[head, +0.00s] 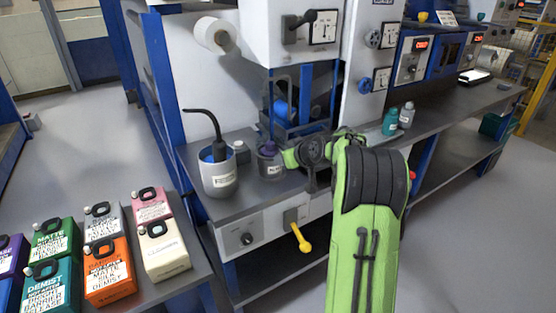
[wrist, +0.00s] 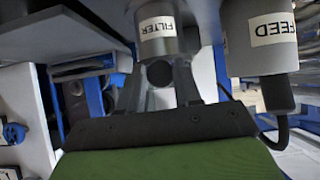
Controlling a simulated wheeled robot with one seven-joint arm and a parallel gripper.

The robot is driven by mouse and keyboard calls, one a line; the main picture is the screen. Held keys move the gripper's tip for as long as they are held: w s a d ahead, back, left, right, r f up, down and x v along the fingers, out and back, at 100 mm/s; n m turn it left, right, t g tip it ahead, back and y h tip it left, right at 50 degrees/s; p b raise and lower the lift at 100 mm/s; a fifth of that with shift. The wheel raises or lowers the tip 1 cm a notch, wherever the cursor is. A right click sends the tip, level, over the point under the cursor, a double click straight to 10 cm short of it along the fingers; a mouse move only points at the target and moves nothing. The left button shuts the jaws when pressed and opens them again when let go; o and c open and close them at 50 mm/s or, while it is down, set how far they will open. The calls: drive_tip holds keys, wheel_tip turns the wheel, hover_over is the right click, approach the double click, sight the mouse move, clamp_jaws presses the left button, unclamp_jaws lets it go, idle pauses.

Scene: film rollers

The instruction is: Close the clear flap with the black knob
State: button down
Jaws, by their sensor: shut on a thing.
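My gripper (wrist: 158,84) has its two grey fingers either side of a round black knob (wrist: 159,74) in the wrist view and is shut on it. The clear flap itself cannot be made out; it is see-through, so I cannot tell its angle. In the head view my green hand is beside the blue-framed station (head: 300,100), low at its front, and my arm hides the fingers and the knob. Just beyond the knob in the wrist view is a grey canister labelled FILTER (wrist: 158,25).
A FEED canister (head: 220,175) with a black tube stands left on the bench, beside a purple-lidded jar (head: 268,160). A yellow-handled lever (head: 301,238) juts from the bench front. Teal (head: 390,122) and grey (head: 406,115) bottles stand right. Boxy containers (head: 108,265) fill the left table.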

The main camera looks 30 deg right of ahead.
drive_tip(key=shift+s+f, duration=0.25)
drive_tip(key=shift+f, duration=0.7)
drive_tip(key=c, duration=1.1)
unclamp_jaws()
drive_tip(key=shift+o, duration=0.2)
drive_tip(key=shift+w+f, duration=0.1)
drive_tip(key=shift+w, duration=0.15)
drive_tip(key=p+v, duration=0.3)
drive_tip(key=v, duration=1.3)
drive_tip(key=shift+w+r, duration=0.2)
drive_tip(key=shift+r, duration=0.1)
drive_tip(key=shift+d, duration=0.1)
